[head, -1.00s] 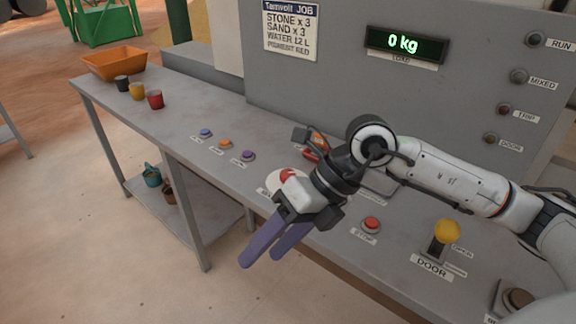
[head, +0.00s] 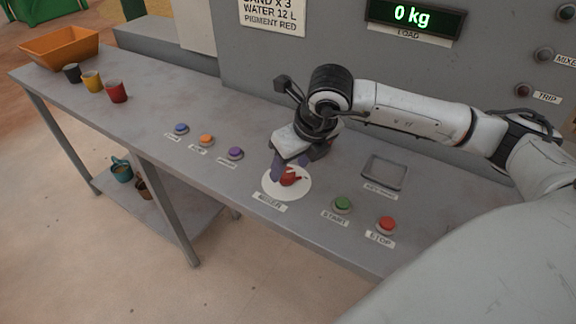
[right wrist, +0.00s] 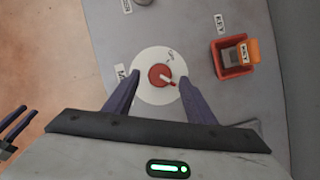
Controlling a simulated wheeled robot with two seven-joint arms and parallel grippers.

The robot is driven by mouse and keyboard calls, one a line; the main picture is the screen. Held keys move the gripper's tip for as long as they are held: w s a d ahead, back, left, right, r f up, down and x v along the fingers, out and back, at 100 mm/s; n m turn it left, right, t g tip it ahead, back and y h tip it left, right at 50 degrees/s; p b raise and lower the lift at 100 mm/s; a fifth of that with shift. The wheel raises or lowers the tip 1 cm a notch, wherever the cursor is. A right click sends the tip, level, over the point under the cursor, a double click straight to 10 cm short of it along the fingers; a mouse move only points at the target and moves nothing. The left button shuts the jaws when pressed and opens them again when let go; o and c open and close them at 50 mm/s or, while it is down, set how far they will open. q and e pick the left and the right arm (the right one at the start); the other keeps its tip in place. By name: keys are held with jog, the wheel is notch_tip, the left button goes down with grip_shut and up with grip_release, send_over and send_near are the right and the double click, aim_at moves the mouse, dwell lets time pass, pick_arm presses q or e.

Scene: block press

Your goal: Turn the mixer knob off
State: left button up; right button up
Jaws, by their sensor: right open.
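The mixer knob (head: 290,178) is red and sits on a round white dial (head: 270,188) with a MIXER label at its front. It also shows in the right wrist view (right wrist: 158,75), with a pale pointer slanting toward the lower right. My right gripper (head: 285,169) is over the dial, pointing down. In the right wrist view its open fingers (right wrist: 159,80) stand on both sides of the knob, apart from it. Dark finger-like parts (right wrist: 14,126), seemingly of my left gripper, show at the left edge there; their state is unclear.
Blue, orange and purple buttons (head: 235,153) lie left of the dial. The green START button (head: 343,203) and red STOP button (head: 387,223) lie right of it, near an empty grey tray (head: 385,172). A red key holder (right wrist: 233,58) stands close to the dial.

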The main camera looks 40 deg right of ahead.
jog(key=shift+x, duration=1.1)
jog(key=shift+w, duration=0.1)
